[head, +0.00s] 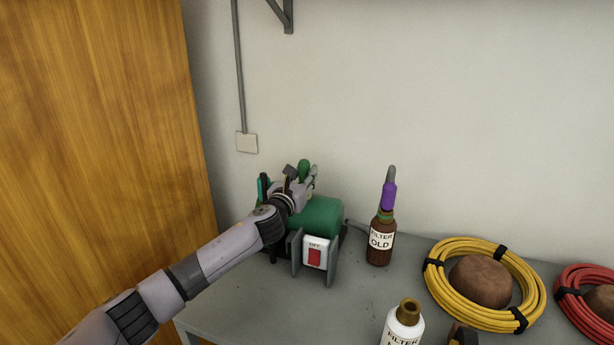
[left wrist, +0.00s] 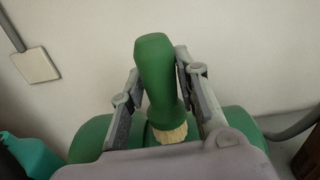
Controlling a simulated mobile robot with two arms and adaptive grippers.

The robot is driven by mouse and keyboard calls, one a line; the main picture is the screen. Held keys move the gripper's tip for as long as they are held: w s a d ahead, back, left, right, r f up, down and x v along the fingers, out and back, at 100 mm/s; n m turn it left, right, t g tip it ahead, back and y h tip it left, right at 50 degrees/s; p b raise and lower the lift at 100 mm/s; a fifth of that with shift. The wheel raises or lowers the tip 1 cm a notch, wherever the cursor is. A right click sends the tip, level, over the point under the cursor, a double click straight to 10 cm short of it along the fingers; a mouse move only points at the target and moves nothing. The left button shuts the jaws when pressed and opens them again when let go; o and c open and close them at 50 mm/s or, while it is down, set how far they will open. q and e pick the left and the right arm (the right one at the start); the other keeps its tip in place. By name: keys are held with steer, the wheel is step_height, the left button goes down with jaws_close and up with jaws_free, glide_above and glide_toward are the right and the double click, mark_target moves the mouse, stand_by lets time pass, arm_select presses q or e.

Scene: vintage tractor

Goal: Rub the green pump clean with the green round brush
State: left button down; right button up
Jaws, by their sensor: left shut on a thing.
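The green pump (head: 322,216) sits on the grey bench with a red switch marked OFF on its front. My left gripper (head: 303,178) is over the top of the pump, shut on the green round brush (head: 304,168). In the left wrist view the brush (left wrist: 156,75) stands nearly upright between the fingers (left wrist: 158,95). Its pale bristles point down at the pump's green body (left wrist: 92,138). The bristles seem to be at the pump's top, but the wrist hides part of this, so contact is unclear. My right gripper is out of view.
A white bottle (head: 403,326) is nearer the front. Coiled yellow (head: 438,285) and red (head: 573,305) hoses lie farther right. A wooden panel (head: 95,130) is at left; a teal object (left wrist: 30,155) is beside the pump.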

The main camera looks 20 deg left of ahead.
arm_select(q)
steer(key=shift+d, duration=0.2)
steer(key=shift+d, duration=0.85)
steer(key=shift+a, duration=0.2)
steer(key=shift+a+p, duration=0.35)
steer(key=shift+a, duration=0.5)
steer(key=shift+r, duration=0.1)
steer(key=shift+r+p, duration=0.55)
steer(key=shift+r, duration=0.15)
